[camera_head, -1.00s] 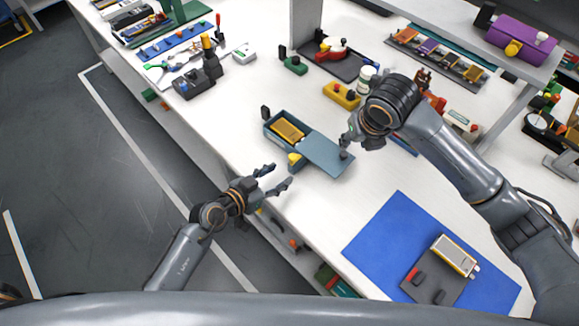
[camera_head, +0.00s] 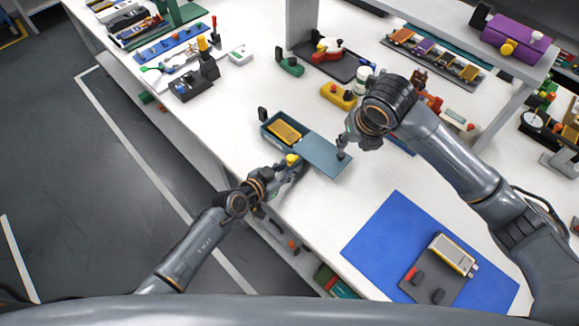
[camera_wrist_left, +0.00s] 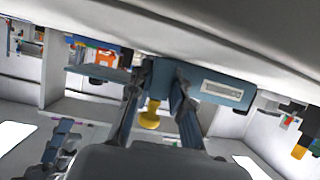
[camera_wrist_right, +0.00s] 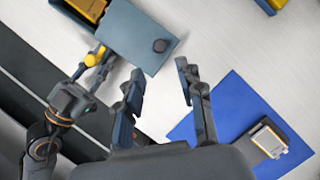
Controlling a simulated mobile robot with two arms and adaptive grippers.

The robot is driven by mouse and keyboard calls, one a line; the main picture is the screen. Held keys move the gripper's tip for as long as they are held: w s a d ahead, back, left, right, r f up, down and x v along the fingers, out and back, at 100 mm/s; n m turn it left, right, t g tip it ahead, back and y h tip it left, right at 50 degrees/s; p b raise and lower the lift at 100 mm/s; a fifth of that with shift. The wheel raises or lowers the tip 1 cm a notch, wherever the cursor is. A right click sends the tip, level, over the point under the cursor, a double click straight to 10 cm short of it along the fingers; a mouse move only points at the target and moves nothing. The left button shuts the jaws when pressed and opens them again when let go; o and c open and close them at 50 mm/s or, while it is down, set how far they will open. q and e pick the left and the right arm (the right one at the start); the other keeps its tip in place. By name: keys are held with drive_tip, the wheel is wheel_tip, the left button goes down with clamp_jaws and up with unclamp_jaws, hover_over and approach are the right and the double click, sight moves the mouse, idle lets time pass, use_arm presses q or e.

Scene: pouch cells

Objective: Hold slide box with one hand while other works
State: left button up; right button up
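The blue-grey slide box (camera_head: 268,140) sits on the white table in the head view, with a yellow cell (camera_head: 285,131) inside. Its flat lid (camera_head: 322,155) is slid out to the right and carries a dark knob (camera_head: 341,155). A yellow knob (camera_head: 292,159) is at the box's front side. My left gripper (camera_head: 290,172) is at that front side; in the left wrist view its fingers (camera_wrist_left: 158,85) are on either side of the yellow knob (camera_wrist_left: 150,116). Whether they grip is unclear. My right gripper (camera_head: 347,138) is by the lid's far right end; its fingers (camera_wrist_right: 158,85) are apart and empty.
A blue mat (camera_head: 370,245) at the front right holds a grey plate with a cell (camera_head: 453,252). A yellow block (camera_head: 338,96) and a white bottle (camera_head: 363,78) stand behind the box. Tools crowd the back left. The table between box and mat is clear.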

idle(0.4)
drive_tip(key=shift+w, duration=0.1)
drive_tip(key=c, duration=0.6)
drive_tip(key=shift+w+d+f+m+g, duration=0.15)
drive_tip(key=shift+f+m+g, duration=0.05)
drive_tip(key=shift+m+g, duration=0.25)
clamp_jaws()
drive_tip(key=shift+w+d+f+m+g+h, duration=0.2)
drive_tip(key=shift+f+m+g, duration=0.4)
drive_tip(key=shift+f, duration=0.9)
drive_tip(key=shift+w+d+f+m+g+h, duration=0.1)
drive_tip(key=shift+w+d+f+m+g, duration=0.25)
drive_tip(key=shift+f+m, duration=0.8)
drive_tip(key=shift+w+d+f+m+g+h, duration=0.25)
drive_tip(key=shift+f+g, duration=0.35)
drive_tip(key=shift+f, duration=1.3)
